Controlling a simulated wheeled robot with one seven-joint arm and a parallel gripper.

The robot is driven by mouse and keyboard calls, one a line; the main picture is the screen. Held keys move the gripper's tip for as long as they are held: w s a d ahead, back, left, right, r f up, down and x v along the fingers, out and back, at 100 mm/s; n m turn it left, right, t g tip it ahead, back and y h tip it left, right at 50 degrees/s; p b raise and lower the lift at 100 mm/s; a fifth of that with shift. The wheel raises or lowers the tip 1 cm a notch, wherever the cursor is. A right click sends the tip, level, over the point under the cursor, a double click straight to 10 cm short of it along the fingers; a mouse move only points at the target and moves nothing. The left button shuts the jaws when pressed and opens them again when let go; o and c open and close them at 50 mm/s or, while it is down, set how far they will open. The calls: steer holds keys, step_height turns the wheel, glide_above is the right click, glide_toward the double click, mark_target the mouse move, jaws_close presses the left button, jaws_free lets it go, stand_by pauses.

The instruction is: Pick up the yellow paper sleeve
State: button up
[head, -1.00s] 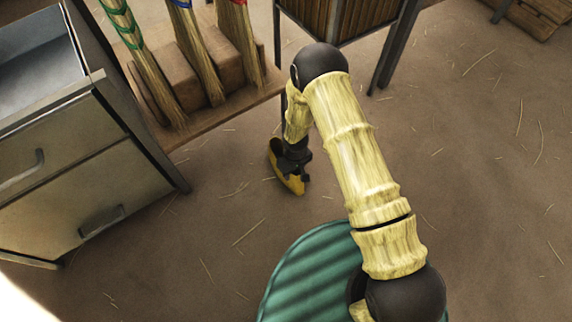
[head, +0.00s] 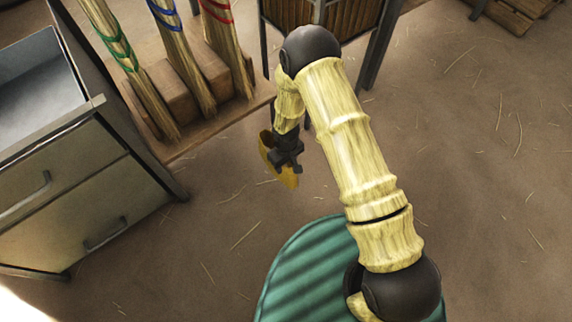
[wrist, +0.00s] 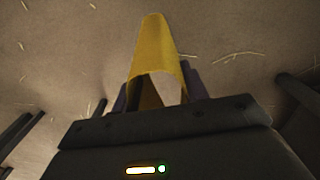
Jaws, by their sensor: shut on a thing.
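The yellow paper sleeve (head: 289,179) is held in my gripper (head: 285,155) above the straw-strewn floor, near the front edge of the broom stand. In the wrist view the yellow sleeve (wrist: 155,50) stands out beyond my gripper (wrist: 155,95) as a folded, hollow band with an opening through it. The dark fingers are shut on it, one on each side. The gripper hides part of the sleeve in the head view.
Three brooms with green, blue and red bindings (head: 165,60) lean on a wooden stand (head: 222,122) at the upper left. A metal drawer cabinet (head: 70,190) stands at the left. A slatted wooden box on dark legs (head: 345,18) is behind.

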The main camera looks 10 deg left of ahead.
steer(key=shift+r, duration=0.4)
stand_by(0.5)
steer(key=w+d+r+m+p, duration=0.3)
steer(key=d+r+p, duration=0.2)
steer(key=d+r, duration=0.5)
steer(key=w+d+r+m+p, duration=0.4)
steer(key=d+r, duration=0.3)
steer(key=r, duration=0.5)
steer(key=w+d+r+m+p, duration=0.3)
steer(key=d+r+p, duration=0.3)
steer(key=d+r, duration=0.4)
step_height(320, 180, up, 28)
steer(key=s+a+p, duration=0.1)
steer(key=s+p, duration=0.1)
steer(key=p, duration=3.5)
steer(key=shift+s+a+f, duration=0.15)
steer(key=shift+s+a, duration=0.1)
steer(key=shift+s, duration=0.05)
steer(key=shift+f, duration=0.1)
